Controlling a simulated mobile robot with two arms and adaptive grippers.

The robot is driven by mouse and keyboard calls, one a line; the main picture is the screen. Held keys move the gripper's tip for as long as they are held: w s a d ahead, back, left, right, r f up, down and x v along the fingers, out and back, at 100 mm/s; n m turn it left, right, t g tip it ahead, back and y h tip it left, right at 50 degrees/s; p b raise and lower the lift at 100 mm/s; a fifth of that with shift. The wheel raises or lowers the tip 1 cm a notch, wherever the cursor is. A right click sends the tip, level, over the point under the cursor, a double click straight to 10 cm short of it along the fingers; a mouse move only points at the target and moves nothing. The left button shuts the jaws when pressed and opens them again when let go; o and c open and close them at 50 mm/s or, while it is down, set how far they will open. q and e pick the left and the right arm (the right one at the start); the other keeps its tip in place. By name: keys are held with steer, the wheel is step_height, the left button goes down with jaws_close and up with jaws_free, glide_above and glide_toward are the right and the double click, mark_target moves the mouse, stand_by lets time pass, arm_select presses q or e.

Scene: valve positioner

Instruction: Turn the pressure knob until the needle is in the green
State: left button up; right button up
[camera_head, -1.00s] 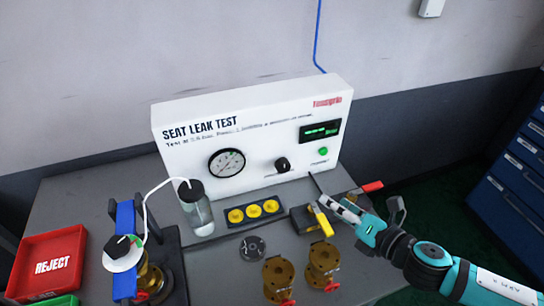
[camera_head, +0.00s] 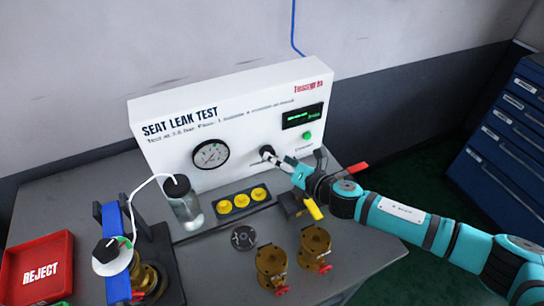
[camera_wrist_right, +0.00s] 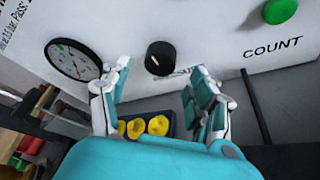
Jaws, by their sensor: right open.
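The black pressure knob (camera_head: 266,151) sits on the front of the white seat leak test panel (camera_head: 165,158). The round dial gauge (camera_head: 211,154) is left of the knob, and also in the right wrist view (camera_wrist_right: 73,60). In the head view the gripper (camera_head: 279,160) overlaps the panel beside the knob.
A green button (camera_head: 307,136) and display are right of the knob. Below stand a tray of yellow caps (camera_head: 240,201), a bottle (camera_head: 184,207) and two brass valves (camera_head: 272,265). A yellow-handled tool (camera_head: 313,209) lies under my right arm. A red reject bin (camera_head: 40,275) is at left.

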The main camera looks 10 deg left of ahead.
mark_target(269, 148)
steer(key=x, duration=0.3)
steer(key=shift+w+a, duration=0.1)
steer(key=shift+a, duration=0.05)
steer(key=c, duration=1.1)
steer(key=shift+c, duration=0.2)
steer(key=shift+f+b, duration=0.15)
steer(key=shift+b, duration=0.15)
steer(key=shift+f+m+y+b, duration=0.1)
steer(key=shift+m+y+b, duration=0.6)
steer(key=shift+m+b, duration=0.5)
steer(key=shift+f+m+y+b, duration=0.1)
steer(key=shift+m+y+b, duration=0.7)
steer(key=shift+m, duration=0.7)
steer(key=shift+r, duration=0.1)
